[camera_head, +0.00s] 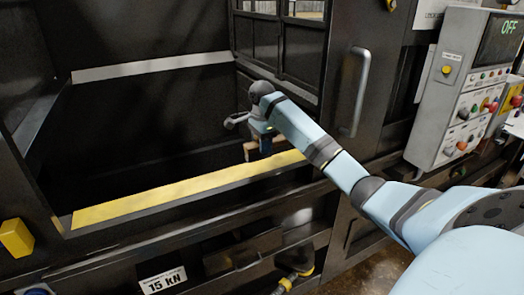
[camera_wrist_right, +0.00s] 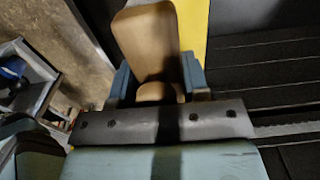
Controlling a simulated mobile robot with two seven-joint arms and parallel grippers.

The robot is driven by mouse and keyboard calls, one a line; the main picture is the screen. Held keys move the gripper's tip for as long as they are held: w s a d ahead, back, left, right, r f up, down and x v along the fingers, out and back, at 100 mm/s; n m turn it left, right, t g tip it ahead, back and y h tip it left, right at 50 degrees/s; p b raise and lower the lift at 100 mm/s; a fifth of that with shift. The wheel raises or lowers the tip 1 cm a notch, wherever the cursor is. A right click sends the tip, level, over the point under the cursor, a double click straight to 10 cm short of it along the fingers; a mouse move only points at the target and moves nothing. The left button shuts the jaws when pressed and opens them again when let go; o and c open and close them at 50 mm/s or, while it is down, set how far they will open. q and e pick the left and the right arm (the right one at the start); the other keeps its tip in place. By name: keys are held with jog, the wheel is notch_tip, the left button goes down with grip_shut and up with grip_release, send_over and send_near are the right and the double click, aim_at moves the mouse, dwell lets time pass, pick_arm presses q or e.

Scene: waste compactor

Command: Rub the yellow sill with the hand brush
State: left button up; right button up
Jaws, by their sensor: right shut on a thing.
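The yellow sill (camera_head: 180,192) runs along the front lower edge of the dark compactor opening. It also shows as a strip in the right wrist view (camera_wrist_right: 194,28). My right gripper (camera_head: 263,140) is over the right end of the sill, shut on the hand brush (camera_head: 251,151). In the right wrist view the brush (camera_wrist_right: 146,38) is a tan block between the blue fingers (camera_wrist_right: 158,82), beside the yellow strip. Its bristles are hidden, and I cannot tell whether it touches the sill. My left gripper is not in view.
A raised windowed door (camera_head: 281,42) and a vertical handle (camera_head: 357,92) stand close to my right arm. A control box (camera_head: 462,92) reading OFF is at right. A yellow block (camera_head: 16,238) is at the left edge. The sill left of my gripper is clear.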

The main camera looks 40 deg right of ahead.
jog(key=shift+r, duration=0.35)
jog(key=shift+r, duration=1.35)
